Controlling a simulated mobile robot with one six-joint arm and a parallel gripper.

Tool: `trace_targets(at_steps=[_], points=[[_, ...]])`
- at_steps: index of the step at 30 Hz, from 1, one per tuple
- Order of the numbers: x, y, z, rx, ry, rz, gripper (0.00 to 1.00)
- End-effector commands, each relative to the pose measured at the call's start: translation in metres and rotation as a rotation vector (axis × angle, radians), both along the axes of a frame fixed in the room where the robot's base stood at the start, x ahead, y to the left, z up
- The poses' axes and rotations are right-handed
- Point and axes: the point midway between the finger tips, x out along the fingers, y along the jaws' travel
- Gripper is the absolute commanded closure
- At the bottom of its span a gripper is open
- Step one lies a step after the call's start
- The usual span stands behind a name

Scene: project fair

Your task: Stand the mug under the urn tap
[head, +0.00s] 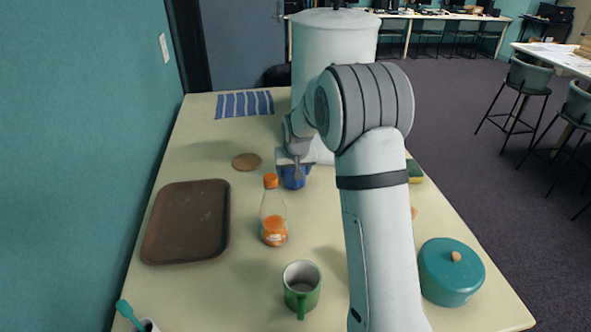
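The large white urn (310,45) stands at the back of the table, partly behind my arm. Its tap is hidden from view. A blue mug (292,183) is upright in front of the urn, at its lower left. My gripper (296,172) points down at the blue mug, with one finger across the mug's near side. The other finger is hidden, so I cannot tell whether they close on it. I cannot tell whether the mug touches the table. A green mug (303,298) stands upright at the front of the table, its handle towards me.
An orange-capped bottle (273,222) stands just in front of the blue mug. A brown tray (187,222), round coaster (246,161) and striped cloth (244,104) lie left. A teal pot (450,278) and a sponge (414,171) are right of my arm. A cup (149,325) is front left.

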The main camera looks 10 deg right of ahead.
Motion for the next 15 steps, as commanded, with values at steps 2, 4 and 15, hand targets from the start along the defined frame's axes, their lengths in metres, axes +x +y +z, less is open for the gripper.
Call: trace_targets(at_steps=[2, 4, 15], points=[[0.0003, 0.0003, 0.0001, 0.0, -0.001, 0.001, 0.64], [0.0003, 0.0004, -0.0026, 0.0, -0.001, 0.001, 0.64], [0.0, 0.0008, -0.0022, -0.001, 0.0, 0.002, 0.11]])
